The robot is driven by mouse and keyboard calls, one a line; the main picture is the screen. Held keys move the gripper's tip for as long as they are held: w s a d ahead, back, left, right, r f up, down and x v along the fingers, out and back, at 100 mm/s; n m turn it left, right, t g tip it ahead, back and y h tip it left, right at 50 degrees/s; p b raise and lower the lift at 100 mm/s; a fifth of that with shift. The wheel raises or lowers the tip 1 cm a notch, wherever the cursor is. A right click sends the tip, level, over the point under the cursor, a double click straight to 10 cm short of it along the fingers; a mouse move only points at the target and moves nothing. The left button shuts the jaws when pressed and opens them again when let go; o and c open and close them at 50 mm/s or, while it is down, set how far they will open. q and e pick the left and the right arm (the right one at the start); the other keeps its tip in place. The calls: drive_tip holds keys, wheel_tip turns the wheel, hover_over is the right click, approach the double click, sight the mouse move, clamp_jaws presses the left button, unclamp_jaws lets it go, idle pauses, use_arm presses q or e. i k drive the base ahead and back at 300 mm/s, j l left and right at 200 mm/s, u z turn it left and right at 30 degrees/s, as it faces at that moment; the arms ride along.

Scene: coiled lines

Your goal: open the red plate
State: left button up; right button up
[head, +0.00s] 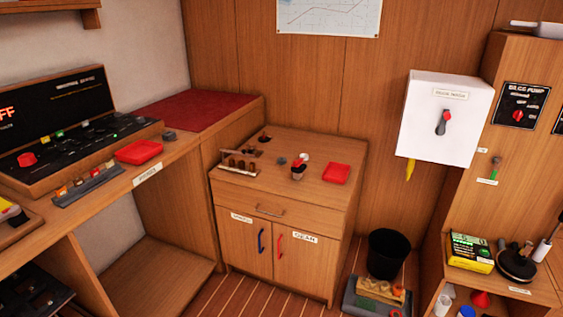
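Two flat red plate-like trays show. One red tray (337,174) lies on top of the wooden cabinet (310,148), near its right edge. Another red tray (139,152) lies on the desk at the left. The cabinet's front has a drawer with a metal pull (269,212), closed. I cannot tell which red thing the task means. Neither gripper is in view.
On the cabinet top stand a small pot (299,172) and a wooden rack (238,164). A black bin (387,253) stands on the floor right of the cabinet. A white box (443,118) with a red-tipped switch hangs on the wall. The floor before the doors is clear.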

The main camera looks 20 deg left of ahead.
sight(294, 164)
drive_tip(key=u, duration=1.3)
drive_tip(key=i+l+u, duration=0.15)
drive_tip(key=i, duration=0.4)
drive_tip(key=i+l+u, duration=0.2)
drive_tip(key=i, duration=0.4)
drive_tip(key=i+l, duration=0.1)
drive_tip(key=l, duration=0.15)
drive_tip(key=i+l, duration=0.1)
drive_tip(key=l, duration=0.15)
